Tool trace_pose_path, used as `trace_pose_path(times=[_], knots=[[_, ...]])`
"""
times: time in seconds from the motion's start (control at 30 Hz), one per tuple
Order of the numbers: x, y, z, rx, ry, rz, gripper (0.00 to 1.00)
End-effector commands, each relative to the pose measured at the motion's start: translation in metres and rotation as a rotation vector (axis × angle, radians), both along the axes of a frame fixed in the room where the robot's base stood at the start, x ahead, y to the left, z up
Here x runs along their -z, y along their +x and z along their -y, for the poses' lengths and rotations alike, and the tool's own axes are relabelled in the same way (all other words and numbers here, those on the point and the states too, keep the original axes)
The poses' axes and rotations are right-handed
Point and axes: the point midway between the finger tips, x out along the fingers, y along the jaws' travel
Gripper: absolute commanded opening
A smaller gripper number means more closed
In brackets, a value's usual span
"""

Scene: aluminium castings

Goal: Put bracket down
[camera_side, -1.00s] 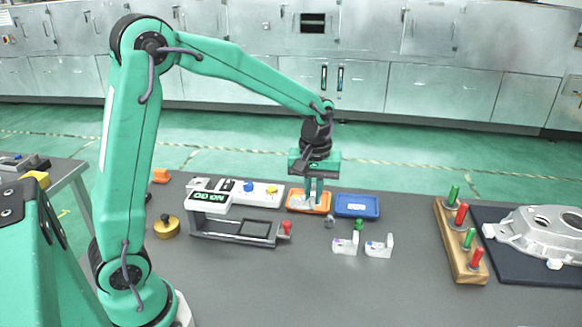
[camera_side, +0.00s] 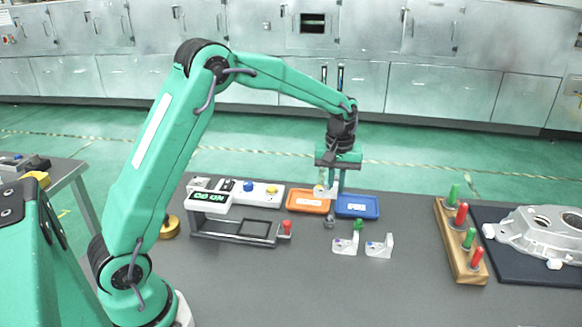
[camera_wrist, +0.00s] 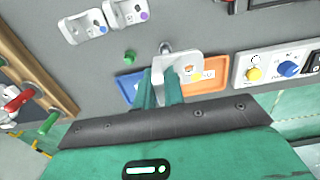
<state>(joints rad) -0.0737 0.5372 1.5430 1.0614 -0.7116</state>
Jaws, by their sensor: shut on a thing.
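My gripper (camera_side: 333,192) is shut on a white bracket (camera_side: 320,191) and holds it above the gap between the orange tray (camera_side: 297,203) and the blue tray (camera_side: 370,206). Two other white brackets stand on the table in front of the trays, one at left (camera_side: 343,246) and one at right (camera_side: 386,246).
A small metal knob (camera_side: 329,222) and a green-topped piece (camera_side: 359,225) stand near the trays. A gauge with a lit display (camera_side: 210,197) and a button panel (camera_side: 255,189) are at left. A wooden peg rack (camera_side: 450,235) and a large casting (camera_side: 540,230) are at right.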

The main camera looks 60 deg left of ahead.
Motion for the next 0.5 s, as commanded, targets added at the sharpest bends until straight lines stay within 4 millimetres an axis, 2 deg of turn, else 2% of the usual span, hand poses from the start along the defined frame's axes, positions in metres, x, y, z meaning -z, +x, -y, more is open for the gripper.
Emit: trace_pose_path(times=[0.5], knots=[[0.046, 0.021, -0.074, -0.004, 0.0, -0.001, 0.0]])
